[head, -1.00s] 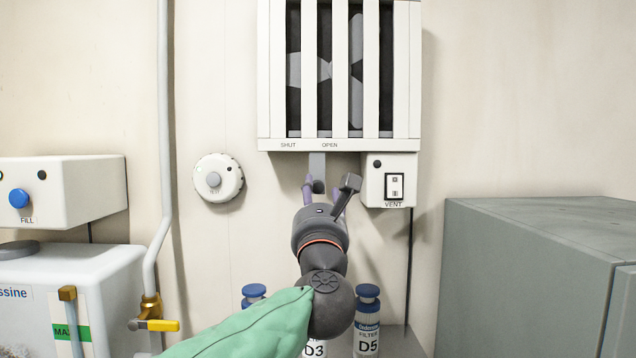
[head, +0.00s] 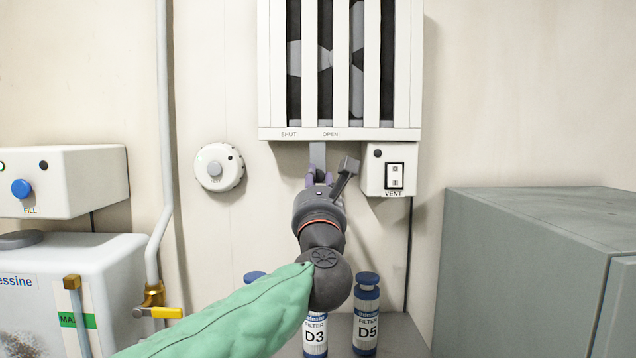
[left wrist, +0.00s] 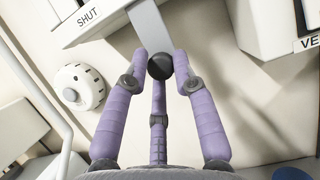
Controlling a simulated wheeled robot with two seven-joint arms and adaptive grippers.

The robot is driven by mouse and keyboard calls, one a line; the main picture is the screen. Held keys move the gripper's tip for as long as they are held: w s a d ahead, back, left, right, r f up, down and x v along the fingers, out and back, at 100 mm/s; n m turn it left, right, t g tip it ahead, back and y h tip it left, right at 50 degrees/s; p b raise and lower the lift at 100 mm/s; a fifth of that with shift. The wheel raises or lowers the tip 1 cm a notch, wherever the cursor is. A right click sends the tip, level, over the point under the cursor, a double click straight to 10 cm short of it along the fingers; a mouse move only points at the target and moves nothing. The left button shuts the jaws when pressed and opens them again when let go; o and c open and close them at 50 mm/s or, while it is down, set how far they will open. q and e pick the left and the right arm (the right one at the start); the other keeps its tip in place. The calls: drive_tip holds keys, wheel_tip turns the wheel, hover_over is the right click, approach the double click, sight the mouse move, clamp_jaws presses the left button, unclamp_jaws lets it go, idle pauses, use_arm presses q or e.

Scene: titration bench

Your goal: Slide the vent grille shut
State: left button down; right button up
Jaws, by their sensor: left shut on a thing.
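The vent grille (head: 342,133) is a white slatted panel high on the wall, with dark gaps showing a grey fan (head: 325,62) behind. SHUT and OPEN are printed on its lower edge. A grey tab (head: 317,155) hangs below the edge, near the OPEN mark. In the left wrist view the tab (left wrist: 150,28) ends in a round black knob (left wrist: 160,66). My left gripper (head: 321,180) has purple fingers and is shut on this knob. The fingers also show around the knob in the left wrist view (left wrist: 161,62). My right gripper is not in view.
A white VENT switch box (head: 377,181) sits just right of the gripper. A round white dial (head: 218,168) is on the wall to the left. Bottles marked D3 (head: 315,335) and D5 (head: 366,318) stand below. A grey cabinet (head: 520,240) fills the right.

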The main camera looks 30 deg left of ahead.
use_arm(q)
drive_tip(key=a, duration=0.1)
drive_tip(key=s+a+b, duration=0.2)
drive_tip(key=shift+r, duration=0.25)
drive_tip(key=c, duration=1.1)
unclamp_jaws()
drive_tip(key=shift+c, duration=0.2)
drive_tip(key=shift+o, duration=0.5)
drive_tip(key=shift+f, duration=0.1)
